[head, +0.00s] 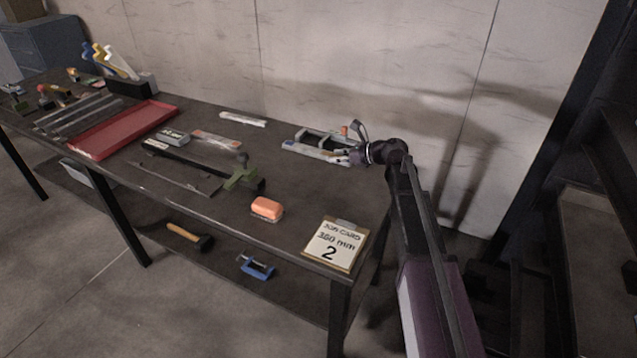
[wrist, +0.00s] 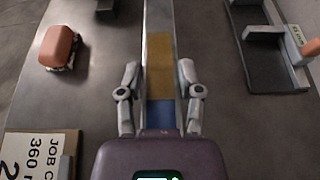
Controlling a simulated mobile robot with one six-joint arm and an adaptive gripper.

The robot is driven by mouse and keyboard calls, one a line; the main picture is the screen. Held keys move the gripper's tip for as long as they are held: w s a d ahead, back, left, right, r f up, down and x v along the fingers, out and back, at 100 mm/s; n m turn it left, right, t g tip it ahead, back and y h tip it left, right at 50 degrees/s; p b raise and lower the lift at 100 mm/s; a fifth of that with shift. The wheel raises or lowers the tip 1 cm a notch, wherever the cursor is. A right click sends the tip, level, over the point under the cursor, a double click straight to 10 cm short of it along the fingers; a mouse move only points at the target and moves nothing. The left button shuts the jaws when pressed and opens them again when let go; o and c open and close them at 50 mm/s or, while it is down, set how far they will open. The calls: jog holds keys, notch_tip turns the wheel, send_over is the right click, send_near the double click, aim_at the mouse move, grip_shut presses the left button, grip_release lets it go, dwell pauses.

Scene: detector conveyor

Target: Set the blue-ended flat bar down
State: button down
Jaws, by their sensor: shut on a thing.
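The blue-ended flat bar (wrist: 160,60) is between my gripper's fingers in the wrist view. Its blue end (wrist: 161,114) lies close to my palm, with a tan band beyond it, and the bar runs on out of the top of the picture. My gripper (wrist: 159,72) is shut on it. In the head view my gripper (head: 354,156) is at the right part of the bench, and the pale bar (head: 310,150) reaches left from it, in front of a grey fixture (head: 323,137). I cannot tell whether the bar touches the bench top.
The fixture has an orange knob (head: 344,129). An orange-topped block (head: 267,207) and a job card reading 360 mm, 2 (head: 335,244) are near the front edge. A black-and-green tool (head: 205,168), another pale bar (head: 243,119) and a red tray (head: 125,128) lie left. Bare bench lies between.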

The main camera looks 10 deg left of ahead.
dwell(0.3)
jog(key=b, duration=0.6)
send_over(336, 186)
notch_tip(336, 186, down, 6)
jog(key=shift+f, duration=0.1)
dwell(0.4)
jog(key=shift+w+f+b, duration=0.1)
jog(key=shift+f+b, duration=1.75)
jog(key=shift+b, duration=0.15)
jog(key=shift+c, duration=1.3)
grip_release()
jog(key=shift+p+v, duration=2.25)
jog(key=shift+v, duration=3.75)
